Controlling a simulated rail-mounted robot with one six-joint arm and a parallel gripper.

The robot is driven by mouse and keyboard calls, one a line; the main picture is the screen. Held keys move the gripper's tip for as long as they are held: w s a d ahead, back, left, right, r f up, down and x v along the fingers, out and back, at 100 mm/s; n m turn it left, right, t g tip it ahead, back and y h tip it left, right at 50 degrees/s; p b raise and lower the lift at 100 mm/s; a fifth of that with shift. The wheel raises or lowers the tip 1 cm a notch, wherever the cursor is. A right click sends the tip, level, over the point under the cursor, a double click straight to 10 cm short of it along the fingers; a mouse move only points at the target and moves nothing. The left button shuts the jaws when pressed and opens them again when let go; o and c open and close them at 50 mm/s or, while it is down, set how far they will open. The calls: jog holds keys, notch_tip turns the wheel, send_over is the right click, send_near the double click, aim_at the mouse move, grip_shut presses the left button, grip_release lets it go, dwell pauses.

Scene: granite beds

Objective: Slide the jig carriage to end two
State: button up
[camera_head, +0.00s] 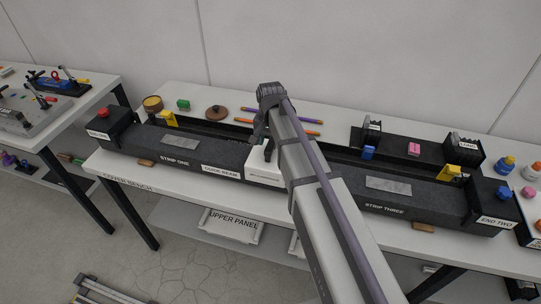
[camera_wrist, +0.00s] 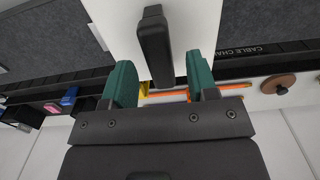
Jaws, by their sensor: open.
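The jig carriage (camera_head: 256,160) is a white block on the dark granite beam, near the middle and left of my arm. My arm covers part of it. In the wrist view the white carriage (camera_wrist: 112,22) fills the upper middle, with an upright-looking black handle (camera_wrist: 154,48) on it. My gripper (camera_wrist: 160,62) is open, its two green fingers either side of the handle's lower part in the picture, with gaps on both sides. In the head view my gripper (camera_head: 262,132) is over the carriage, its fingers hard to make out. The end two block (camera_head: 494,208) is at the far right.
The granite beam (camera_head: 205,151) runs along the bench, with grey plates on top. Yellow stops (camera_head: 449,172), a blue block (camera_head: 368,153) and black holders stand along its back. Pencils, a brown disc (camera_head: 216,112) and a pink block (camera_head: 414,149) lie behind.

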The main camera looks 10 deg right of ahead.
jog(key=shift+f, duration=0.85)
jog(key=shift+r, duration=0.15)
grip_shut()
